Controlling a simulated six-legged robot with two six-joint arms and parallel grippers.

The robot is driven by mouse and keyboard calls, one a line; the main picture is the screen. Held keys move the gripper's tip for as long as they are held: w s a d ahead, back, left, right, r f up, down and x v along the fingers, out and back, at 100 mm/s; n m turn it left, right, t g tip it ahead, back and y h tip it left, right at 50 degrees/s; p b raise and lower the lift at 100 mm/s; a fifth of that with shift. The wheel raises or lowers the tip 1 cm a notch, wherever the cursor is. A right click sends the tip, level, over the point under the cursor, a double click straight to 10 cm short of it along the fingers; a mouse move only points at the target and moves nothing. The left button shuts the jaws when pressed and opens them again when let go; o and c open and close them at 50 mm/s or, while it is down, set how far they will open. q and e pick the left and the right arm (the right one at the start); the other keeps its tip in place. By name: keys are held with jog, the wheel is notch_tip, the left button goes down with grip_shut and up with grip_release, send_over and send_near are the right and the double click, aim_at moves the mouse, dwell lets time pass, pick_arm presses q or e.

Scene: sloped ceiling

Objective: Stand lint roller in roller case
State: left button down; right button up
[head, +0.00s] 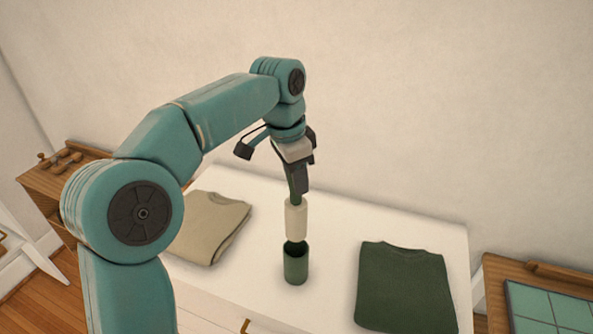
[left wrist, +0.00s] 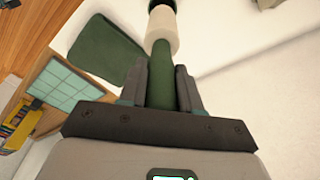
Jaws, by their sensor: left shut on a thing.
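My left gripper (head: 298,188) is shut on the green handle of the lint roller (head: 296,221). The roller hangs upright with its cream-white roll pointing down. In the left wrist view the green handle lies between my gripper's fingers (left wrist: 172,90), and the white roll of the lint roller (left wrist: 161,32) extends beyond them. The roller case (head: 296,268) is a dark green open cup standing upright on the white table. The roll's lower end is at the case's mouth; I cannot tell whether it is just above or slightly inside. My right gripper is not in view.
A folded beige garment (head: 211,228) lies left of the case and a folded dark green garment (head: 405,287) lies right, on the white table (head: 335,225). A wooden stand with green tiles (head: 548,308) is at far right. A wooden shelf (head: 42,180) is at left.

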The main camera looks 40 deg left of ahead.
aim_at(296, 218)
pick_arm(q)
notch_tip(296, 218, down, 3)
jog(key=b, duration=0.3)
jog(key=shift+f, duration=0.2)
jog(key=shift+f+b, duration=3.1)
jog(key=shift+f, duration=1.15)
jog(key=c, duration=0.7)
grip_release()
jog(key=r+p, duration=0.1)
jog(key=r, duration=0.4)
jog(key=s+a+r+p, duration=0.1)
jog(key=r+p, duration=0.1)
jog(key=r, duration=0.3)
jog(key=s+r+p, duration=0.1)
jog(key=r, duration=0.5)
jog(key=shift+s+a+r, duration=0.1)
jog(key=shift+s+a, duration=0.05)
